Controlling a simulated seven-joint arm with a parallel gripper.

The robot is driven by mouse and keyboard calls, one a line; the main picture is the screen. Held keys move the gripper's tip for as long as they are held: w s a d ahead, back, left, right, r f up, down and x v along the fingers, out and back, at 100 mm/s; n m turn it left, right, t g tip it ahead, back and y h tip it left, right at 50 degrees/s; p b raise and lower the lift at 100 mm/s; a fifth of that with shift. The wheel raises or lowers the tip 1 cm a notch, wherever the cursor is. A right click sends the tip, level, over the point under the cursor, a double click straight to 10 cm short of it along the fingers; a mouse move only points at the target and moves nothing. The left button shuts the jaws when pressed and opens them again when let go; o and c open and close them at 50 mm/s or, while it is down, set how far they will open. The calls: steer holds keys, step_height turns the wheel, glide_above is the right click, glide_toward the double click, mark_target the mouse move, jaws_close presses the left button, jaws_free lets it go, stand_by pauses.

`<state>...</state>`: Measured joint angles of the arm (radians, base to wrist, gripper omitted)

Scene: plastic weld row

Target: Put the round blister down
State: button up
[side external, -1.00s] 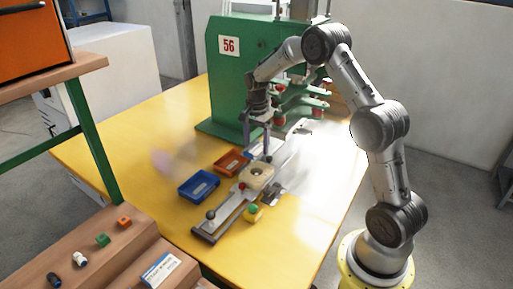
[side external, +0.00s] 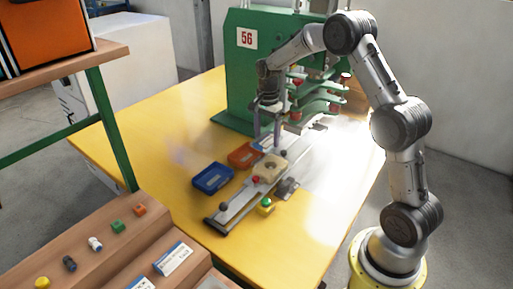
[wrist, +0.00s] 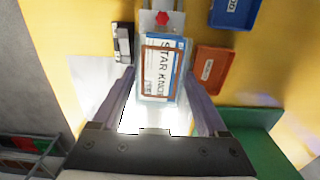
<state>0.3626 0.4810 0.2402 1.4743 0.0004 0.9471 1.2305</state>
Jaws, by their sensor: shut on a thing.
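My gripper (side external: 268,135) points down over the slide, beside the green machine. In the wrist view my gripper (wrist: 160,82) has its fingers on either side of a blue-and-white pack (wrist: 163,68) marked "STAR KNOB" with a brown outline, and is shut on it. I take this pack for the round blister, but its round shape is not clear. In the side view it is small and partly hidden by the fingers. A cream block (side external: 270,167) with a round opening sits on the slide just in front of the gripper. I cannot tell whether the pack touches anything below.
A blue tray (side external: 212,178) and an orange-red tray (side external: 244,155) stand left of the slide (side external: 232,206). The green machine (side external: 236,75) stands behind. The front left yellow tabletop is clear.

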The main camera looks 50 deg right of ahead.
steer(key=shift+a, duration=0.7)
steer(key=shift+w+a+f, duration=0.1)
steer(key=shift+w+f, duration=0.05)
steer(key=shift+w, duration=0.2)
steer(key=w+d+f, duration=0.1)
steer(key=w+f, duration=0.2)
steer(key=w, duration=0.1)
steer(key=w+d+f, duration=0.1)
steer(key=w+f, duration=0.2)
steer(key=w, duration=0.1)
steer(key=w+d+f, duration=0.2)
steer(key=w+f, duration=0.1)
steer(key=w, duration=0.1)
steer(key=shift+w+d+f, duration=0.1)
steer(key=shift+w+f, duration=0.15)
steer(key=shift+f, duration=1.5)
steer(key=shift+f, duration=0.2)
steer(key=o, duration=0.9)
steer(key=shift+o, duration=0.2)
